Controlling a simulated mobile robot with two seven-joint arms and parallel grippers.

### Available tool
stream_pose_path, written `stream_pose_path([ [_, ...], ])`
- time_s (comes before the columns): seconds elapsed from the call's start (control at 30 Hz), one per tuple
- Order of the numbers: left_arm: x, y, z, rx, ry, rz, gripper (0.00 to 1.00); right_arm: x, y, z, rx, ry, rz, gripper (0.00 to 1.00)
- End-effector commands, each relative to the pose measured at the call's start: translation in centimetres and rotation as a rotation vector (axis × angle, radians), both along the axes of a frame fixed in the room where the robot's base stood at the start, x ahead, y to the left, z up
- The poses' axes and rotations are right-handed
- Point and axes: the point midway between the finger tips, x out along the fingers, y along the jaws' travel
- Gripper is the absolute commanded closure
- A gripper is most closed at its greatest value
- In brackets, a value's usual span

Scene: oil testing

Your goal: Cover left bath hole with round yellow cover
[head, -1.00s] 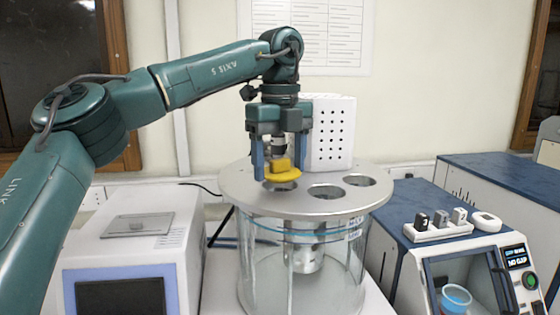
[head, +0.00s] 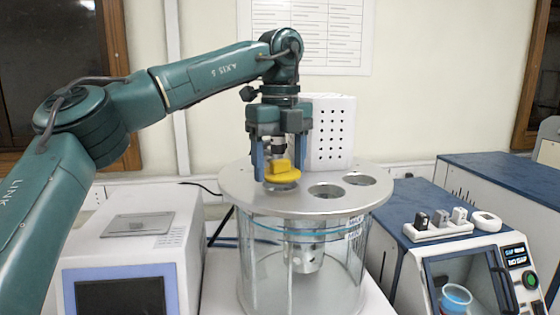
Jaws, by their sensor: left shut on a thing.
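The round yellow cover (head: 283,177) with its block handle is held in my left gripper (head: 280,172), which points straight down with its fingers on either side of the handle. The cover is over the left part of the metal bath lid (head: 235,187). The left bath hole (head: 280,187) shows as a dark rim just below the cover, mostly hidden by it. I cannot tell whether the cover touches the lid. Two other holes, the middle one (head: 326,191) and the right one (head: 360,180), are open. My right gripper is not in view.
A white perforated housing (head: 333,132) stands behind the lid. A glass bath vessel (head: 265,275) is below it. A white instrument with a screen (head: 130,265) stands at left. A blue-topped machine with a cup (head: 456,297) is at right.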

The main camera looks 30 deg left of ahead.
Motion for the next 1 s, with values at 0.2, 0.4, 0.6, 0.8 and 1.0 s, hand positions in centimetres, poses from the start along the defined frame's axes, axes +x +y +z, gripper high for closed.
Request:
stream_pose_path([
  [0.2, 0.0, 0.0, -0.6, -0.001, 0.001, 0.000, 0.54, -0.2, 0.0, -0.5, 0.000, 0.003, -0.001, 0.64],
  [0.4, 0.0, 0.0, -1.0, -0.001, 0.001, 0.000, 0.54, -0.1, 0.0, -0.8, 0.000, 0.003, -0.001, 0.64],
  [0.6, 0.0, 0.0, -1.4, -0.001, 0.001, 0.000, 0.54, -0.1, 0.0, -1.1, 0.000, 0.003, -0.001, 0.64],
  [0.8, 0.0, 0.0, -1.4, -0.001, 0.001, 0.000, 0.23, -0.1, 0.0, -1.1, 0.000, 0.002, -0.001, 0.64],
  [1.0, 0.0, 0.0, -1.3, 0.000, 0.000, 0.000, 0.23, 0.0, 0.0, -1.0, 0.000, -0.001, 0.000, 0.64],
])
